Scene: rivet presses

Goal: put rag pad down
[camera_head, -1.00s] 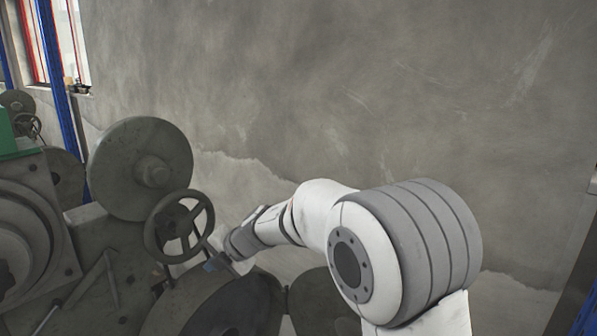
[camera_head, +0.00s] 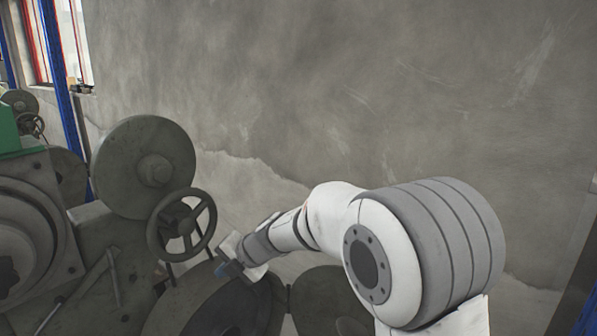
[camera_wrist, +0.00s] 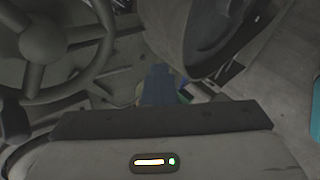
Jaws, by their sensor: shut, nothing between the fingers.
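My gripper (camera_head: 230,269) is at the end of the white and grey arm, just below and right of a spoked handwheel (camera_head: 181,226). In the wrist view, its dark bluish fingers (camera_wrist: 159,82) are together at the middle, with nothing seen held. I cannot make out a rag pad in either view.
A large dark wheel (camera_head: 252,308) lies close below my gripper. A grey disc (camera_head: 146,168) and other press parts (camera_head: 31,228) stand to the left. A concrete wall (camera_head: 330,90) rises behind. In the wrist view the handwheel (camera_wrist: 42,36) is close at upper left.

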